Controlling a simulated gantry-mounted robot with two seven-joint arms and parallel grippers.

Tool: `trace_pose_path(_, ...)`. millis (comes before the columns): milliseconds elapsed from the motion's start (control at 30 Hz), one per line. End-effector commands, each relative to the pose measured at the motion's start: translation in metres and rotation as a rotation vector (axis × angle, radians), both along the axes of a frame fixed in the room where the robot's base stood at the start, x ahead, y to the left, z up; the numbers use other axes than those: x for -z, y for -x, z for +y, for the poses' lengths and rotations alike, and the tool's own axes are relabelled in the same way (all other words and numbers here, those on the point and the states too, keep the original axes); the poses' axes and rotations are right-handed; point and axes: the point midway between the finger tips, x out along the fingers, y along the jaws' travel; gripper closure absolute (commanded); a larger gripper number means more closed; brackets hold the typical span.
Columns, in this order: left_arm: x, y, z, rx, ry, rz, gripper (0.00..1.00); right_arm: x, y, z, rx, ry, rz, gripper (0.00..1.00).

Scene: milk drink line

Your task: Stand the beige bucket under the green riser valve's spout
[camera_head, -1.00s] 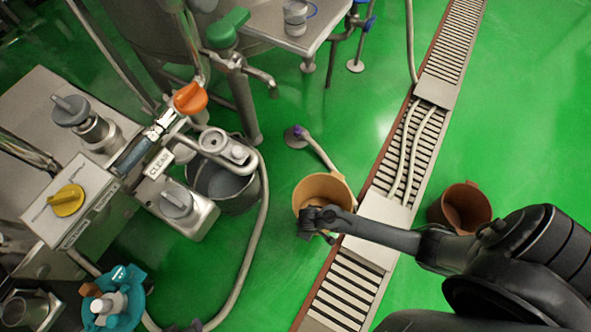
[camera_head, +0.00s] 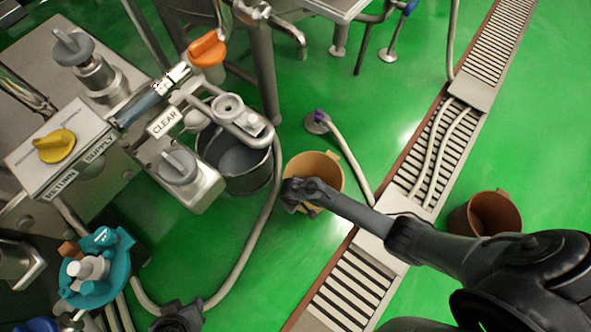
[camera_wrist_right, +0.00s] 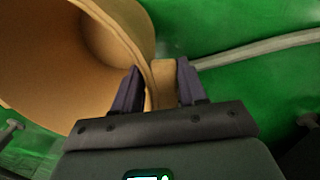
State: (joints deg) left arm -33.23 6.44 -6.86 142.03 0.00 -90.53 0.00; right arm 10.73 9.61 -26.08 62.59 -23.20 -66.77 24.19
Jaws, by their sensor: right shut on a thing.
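The beige bucket (camera_head: 325,168) is near the middle of the head view, left of the floor drain, with its open top facing up. My right gripper (camera_head: 299,190) is shut on its near side. In the right wrist view the bucket (camera_wrist_right: 35,50) fills the upper left, and the fingers (camera_wrist_right: 158,88) close around a beige tab at its rim. I cannot tell whether its base touches the floor. The green riser valve's spout (camera_head: 290,30) shows at the top of the head view, above the bucket in the picture; its green handle is out of frame.
A grey bucket (camera_head: 233,182) stands left of the beige one, with a hose (camera_head: 262,225) curving beside it. A brown bucket (camera_head: 459,222) stands right of the drain (camera_head: 345,290). A purple-ended hose (camera_head: 343,150) lies behind. Green floor is open below the spout.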

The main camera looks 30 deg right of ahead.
Motion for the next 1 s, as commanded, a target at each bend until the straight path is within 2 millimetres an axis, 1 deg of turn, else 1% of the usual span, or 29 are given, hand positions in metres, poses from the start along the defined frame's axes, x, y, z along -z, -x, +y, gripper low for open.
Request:
trace_pose_path(67,0.002,0.0,0.0,0.0,0.0,0.0,0.57,0.001,-0.002,0.0,0.0,0.0,-0.002,1.0)
trace_pose_path(167,0.008,0.0,0.0,0.001,0.0,-0.002,0.57,0.009,-0.002,0.0,0.0,0.0,-0.002,1.0)
trace_pose_path(300,0.023,0.0,0.001,0.003,-0.003,-0.002,0.57,0.026,-0.001,0.0,0.0,0.0,-0.002,1.0)
trace_pose_path(433,0.036,0.0,0.002,0.006,-0.008,-0.001,0.57,0.038,-0.001,0.0,0.001,0.0,-0.002,1.0)
trace_pose_path(533,0.038,0.0,0.003,0.008,-0.011,0.0,0.57,0.04,-0.001,0.0,0.001,0.0,-0.002,1.0)
trace_pose_path(733,0.036,0.0,0.003,0.009,-0.012,-0.001,0.57,0.039,-0.001,0.0,0.001,0.0,-0.001,1.0)
trace_pose_path(767,0.036,0.0,0.003,0.009,-0.012,-0.001,0.57,0.04,0.0,0.0,0.0,0.0,0.001,0.54)
trace_pose_path(900,0.036,0.0,0.003,0.008,-0.012,-0.001,0.57,0.04,0.0,0.0,0.0,0.0,0.001,0.33)
trace_pose_path(1000,0.036,0.0,0.002,0.006,-0.009,-0.001,0.57,0.04,0.0,0.0,0.0,0.0,0.0,0.33)
